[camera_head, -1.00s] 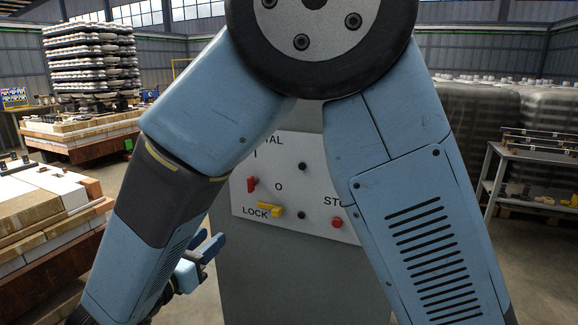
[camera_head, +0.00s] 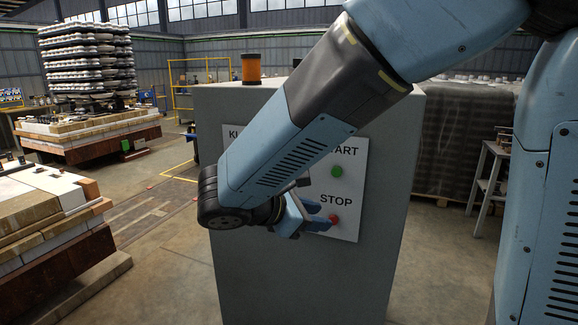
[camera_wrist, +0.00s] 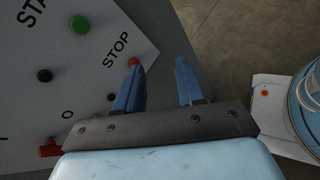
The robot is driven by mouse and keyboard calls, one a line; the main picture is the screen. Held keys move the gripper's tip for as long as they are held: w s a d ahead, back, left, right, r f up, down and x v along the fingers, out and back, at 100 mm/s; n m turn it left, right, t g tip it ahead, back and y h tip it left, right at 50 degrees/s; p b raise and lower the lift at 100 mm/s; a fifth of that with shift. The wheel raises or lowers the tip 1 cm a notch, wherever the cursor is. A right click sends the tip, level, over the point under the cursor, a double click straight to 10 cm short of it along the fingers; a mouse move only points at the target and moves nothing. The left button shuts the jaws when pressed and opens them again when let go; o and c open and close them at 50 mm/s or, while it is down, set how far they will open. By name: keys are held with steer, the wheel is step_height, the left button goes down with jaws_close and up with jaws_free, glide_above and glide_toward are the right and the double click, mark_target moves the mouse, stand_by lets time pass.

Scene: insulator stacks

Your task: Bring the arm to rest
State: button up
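My arm crosses the head view in front of a grey control cabinet (camera_head: 300,285). My gripper (camera_head: 322,215) is near the cabinet's panel, beside the red STOP button (camera_head: 334,219). In the wrist view my gripper (camera_wrist: 160,75) shows two blue fingers standing apart with nothing between them. The red STOP button (camera_wrist: 133,62) appears at the tip of the left finger there; I cannot tell whether they touch. The green START button (camera_head: 337,171) is above STOP in the head view. My arm hides much of the panel's left part.
An orange beacon (camera_head: 251,68) stands on the cabinet. Pallets with stacked insulators (camera_head: 88,65) and pale blocks (camera_head: 35,200) are at left. A metal rack (camera_head: 487,175) and wrapped stacks (camera_head: 445,125) are at right. Floor between the left pallets and cabinet is open.

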steer(key=s+d+r+m+y, duration=0.2)
steer(key=s+d+m+y, duration=0.3)
steer(key=d+m, duration=0.4)
steer(key=s+d+r+m+g+y, duration=0.1)
steer(key=s+d+r+m+y, duration=0.1)
steer(key=s+d+m+y, duration=0.3)
steer(key=d+m, duration=0.4)
steer(key=m, duration=0.2)
steer(key=shift+s+d+r+m, duration=0.15)
steer(key=shift+s+r+m, duration=0.15)
steer(key=shift+r, duration=0.05)
